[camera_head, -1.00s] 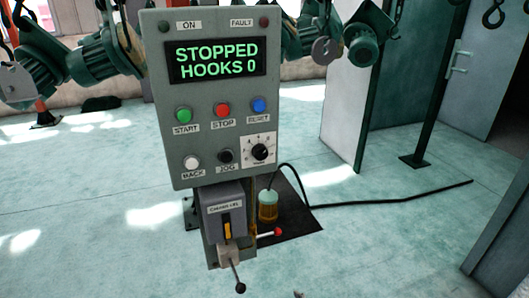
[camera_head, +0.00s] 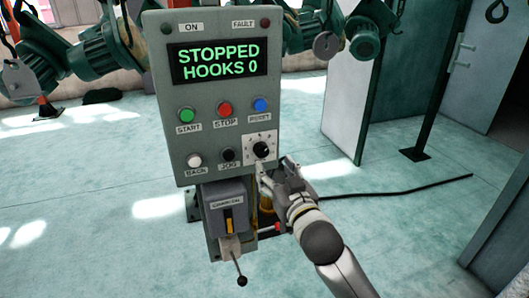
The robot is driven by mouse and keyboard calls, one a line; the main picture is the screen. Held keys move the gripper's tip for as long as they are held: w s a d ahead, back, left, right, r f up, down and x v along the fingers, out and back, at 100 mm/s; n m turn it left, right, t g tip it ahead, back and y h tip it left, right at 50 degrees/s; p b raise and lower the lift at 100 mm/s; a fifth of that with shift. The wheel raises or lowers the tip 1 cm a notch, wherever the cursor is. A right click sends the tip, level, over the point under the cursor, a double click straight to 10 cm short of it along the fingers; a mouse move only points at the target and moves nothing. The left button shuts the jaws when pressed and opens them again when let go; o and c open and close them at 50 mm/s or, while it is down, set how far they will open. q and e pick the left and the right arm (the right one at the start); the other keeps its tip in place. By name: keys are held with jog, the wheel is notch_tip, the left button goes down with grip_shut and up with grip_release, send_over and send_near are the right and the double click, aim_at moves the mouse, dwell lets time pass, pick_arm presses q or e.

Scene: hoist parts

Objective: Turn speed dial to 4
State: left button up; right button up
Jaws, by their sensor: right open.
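The speed dial (camera_head: 261,150) is a black round knob on a white scale plate at the lower right of the grey control panel (camera_head: 200,105). Its pointer setting is too small to read. The panel's display (camera_head: 219,61) reads "STOPPED HOOKS 0" in green. My right gripper (camera_head: 274,170) is open, just below and to the right of the dial, its fingers toward the plate's lower edge. I cannot tell if a fingertip touches the panel. My left gripper is not in view.
Green start (camera_head: 186,115), red stop (camera_head: 225,109) and blue reset (camera_head: 260,104) buttons sit above the dial. White back (camera_head: 194,160) and black jog (camera_head: 228,154) buttons are to its left. A lever (camera_head: 240,279) juts out below. A black cable (camera_head: 400,190) lies on the floor.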

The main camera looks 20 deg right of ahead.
aim_at(263, 151)
jog(key=w+p, duration=0.1)
jog(key=w, duration=0.7)
jog(key=shift+w+a, duration=0.15)
jog(key=shift+w, duration=0.05)
jog(key=c, duration=1)
